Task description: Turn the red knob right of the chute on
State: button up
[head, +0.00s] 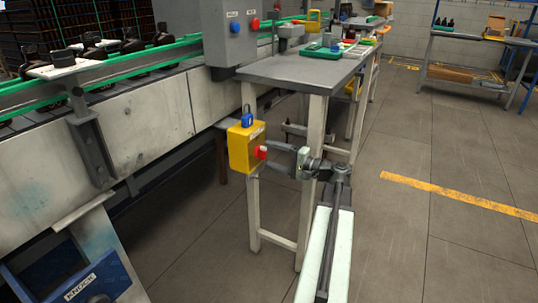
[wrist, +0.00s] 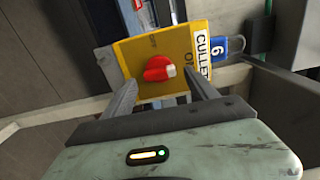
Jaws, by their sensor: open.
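The red knob (head: 262,152) is on the front of a yellow box (head: 240,150) by the table's front leg, right of the chute (head: 85,270). In the wrist view, the knob (wrist: 157,69) is near the middle of the yellow face (wrist: 135,52). Its pale end points right, toward the side with small lettering that looks like "ON". My gripper (head: 270,158) is open and reaches toward the knob from the right in the head view. In the wrist view, the gripper's fingertips (wrist: 161,84) lie either side of and just below the knob; contact cannot be told.
A blue padlock (wrist: 228,46) marked 6 hangs beside the box and its "CULLET" label. A grey-topped table (head: 300,70) stands above, its pale legs close to my arm. A grey control box (head: 232,35) stands behind. The floor on the right (head: 430,220) is open.

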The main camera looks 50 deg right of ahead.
jog(key=v, duration=0.6)
jog(key=shift+s, duration=0.1)
